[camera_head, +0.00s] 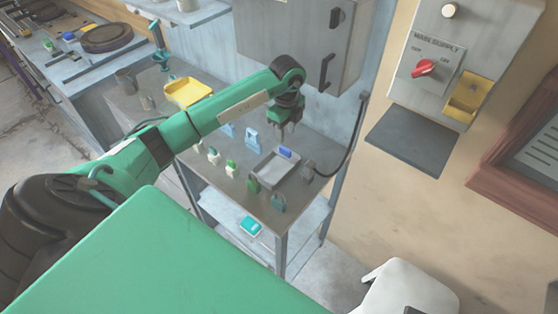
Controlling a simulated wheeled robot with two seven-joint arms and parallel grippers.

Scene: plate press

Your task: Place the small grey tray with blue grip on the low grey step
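A small grey tray (273,172) with a raised pale rim lies on the metal table in the middle of the view. Its blue grip (285,152) stands at the far end. My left gripper (287,131) reaches over the table, fingers pointing down, above and beyond the blue grip. Its two fingers look apart with nothing between them, and it appears clear of the tray. My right gripper is out of view. A flat dark grey slab (412,141) sits at the wall under the switch box; I cannot tell whether it is the low grey step.
The metal table (237,188) holds several small green and blue pieces around the tray, and a yellow tray (188,92) at its far left. A grey cabinet (300,40) stands behind. A black cable (354,140) hangs right of the tray. A white chair (410,287) is at lower right.

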